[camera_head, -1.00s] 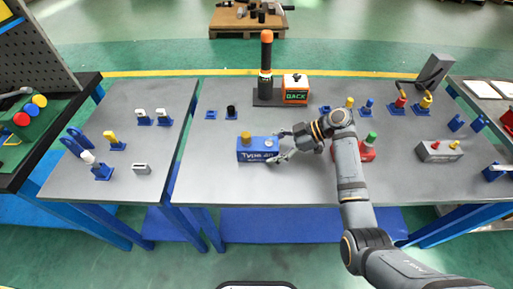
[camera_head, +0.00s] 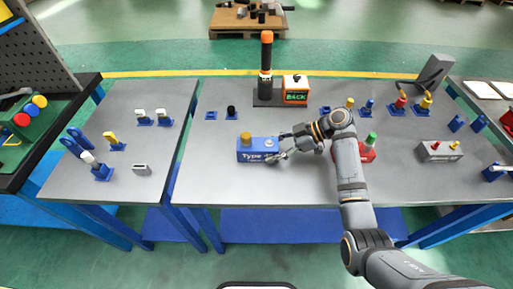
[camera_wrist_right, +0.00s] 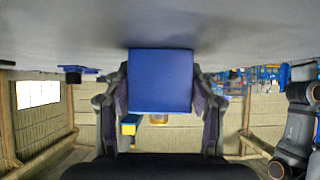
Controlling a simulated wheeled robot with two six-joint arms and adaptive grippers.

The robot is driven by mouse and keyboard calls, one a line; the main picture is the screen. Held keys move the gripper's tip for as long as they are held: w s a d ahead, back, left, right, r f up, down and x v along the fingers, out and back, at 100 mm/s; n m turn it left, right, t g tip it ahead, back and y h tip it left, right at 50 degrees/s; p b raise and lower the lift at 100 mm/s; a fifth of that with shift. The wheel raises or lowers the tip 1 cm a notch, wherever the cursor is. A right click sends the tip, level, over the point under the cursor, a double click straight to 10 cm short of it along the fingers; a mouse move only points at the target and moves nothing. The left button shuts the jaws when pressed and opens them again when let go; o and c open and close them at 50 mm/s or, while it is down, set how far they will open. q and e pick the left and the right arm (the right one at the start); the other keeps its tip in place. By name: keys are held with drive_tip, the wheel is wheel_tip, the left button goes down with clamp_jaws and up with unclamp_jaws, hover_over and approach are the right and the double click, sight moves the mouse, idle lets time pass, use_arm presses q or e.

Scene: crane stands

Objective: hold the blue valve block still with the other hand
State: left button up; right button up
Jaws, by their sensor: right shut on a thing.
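The blue valve block (camera_head: 249,157) sits on the grey table, with white "Type" lettering on its front and a brass knob (camera_head: 245,138) on top. My right gripper (camera_head: 279,147) reaches in from the right and is shut on the block's right end. In the right wrist view, the block (camera_wrist_right: 160,80) fills the gap between both fingers, and its brass knob (camera_wrist_right: 158,119) shows beyond it. My left gripper is not in view.
A red block with a green knob (camera_head: 371,138) stands right of my wrist, partly hidden by my arm. Behind are a black cylinder with an orange top (camera_head: 266,60) and an orange box (camera_head: 296,91). A grey block (camera_head: 438,151) stands farther right. The tabletop left of and in front of the valve block is clear.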

drive_tip(key=o, duration=1.5)
drive_tip(key=shift+d, duration=0.1)
drive_tip(key=v, duration=1.1)
drive_tip(key=shift+d+r, duration=0.3)
